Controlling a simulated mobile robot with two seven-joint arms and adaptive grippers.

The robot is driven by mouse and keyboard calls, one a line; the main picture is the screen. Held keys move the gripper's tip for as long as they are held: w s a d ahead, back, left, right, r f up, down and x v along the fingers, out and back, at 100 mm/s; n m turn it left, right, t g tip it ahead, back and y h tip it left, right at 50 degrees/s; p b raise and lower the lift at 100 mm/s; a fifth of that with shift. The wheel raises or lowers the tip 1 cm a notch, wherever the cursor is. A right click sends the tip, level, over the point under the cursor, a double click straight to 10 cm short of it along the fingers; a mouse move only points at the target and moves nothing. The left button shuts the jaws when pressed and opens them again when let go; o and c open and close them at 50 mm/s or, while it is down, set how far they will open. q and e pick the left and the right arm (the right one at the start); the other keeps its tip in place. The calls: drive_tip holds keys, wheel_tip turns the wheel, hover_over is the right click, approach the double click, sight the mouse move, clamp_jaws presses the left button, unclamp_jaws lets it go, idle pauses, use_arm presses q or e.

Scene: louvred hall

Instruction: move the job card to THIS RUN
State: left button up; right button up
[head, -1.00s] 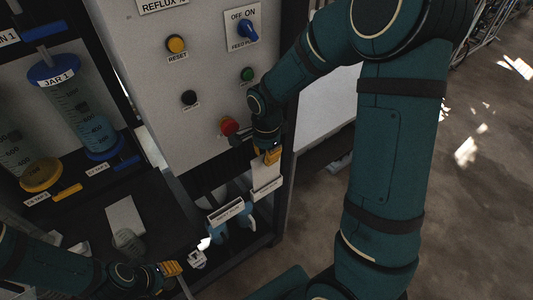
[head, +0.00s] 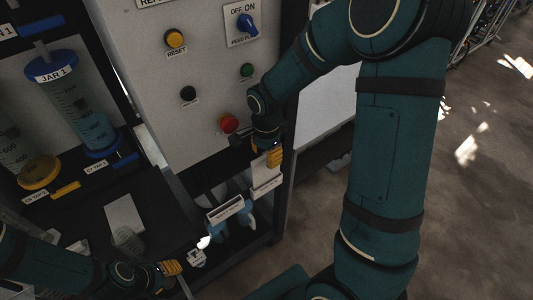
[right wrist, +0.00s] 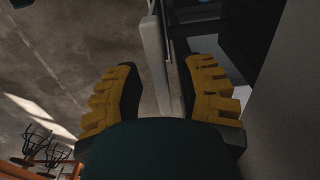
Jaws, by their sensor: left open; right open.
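A white card-like plate (head: 266,175) stands at the lower right corner of the grey panel; I cannot read any writing on it, nor tell whether it is the job card or a holder. My right gripper (head: 273,158) is at its upper edge. In the right wrist view the same gripper (right wrist: 165,92) is open, with thin pale upright edges (right wrist: 155,60) between and beyond its fingers; contact is unclear. My left gripper (head: 172,268) is open at the lower left, beside a small white object (head: 197,259). No THIS RUN label is readable.
A labelled holder (head: 225,210) with blue parts sits below the panel. The panel carries a red button (head: 229,124), a yellow reset button (head: 174,38) and a blue switch (head: 246,27). Jar 1 (head: 75,105) stands left. Open floor lies right.

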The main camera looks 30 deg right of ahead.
drive_tip(key=shift+r+p, duration=2.65)
drive_tip(key=shift+r, duration=0.95)
drive_tip(key=shift+f, duration=0.1)
drive_tip(key=shift+f, duration=0.1)
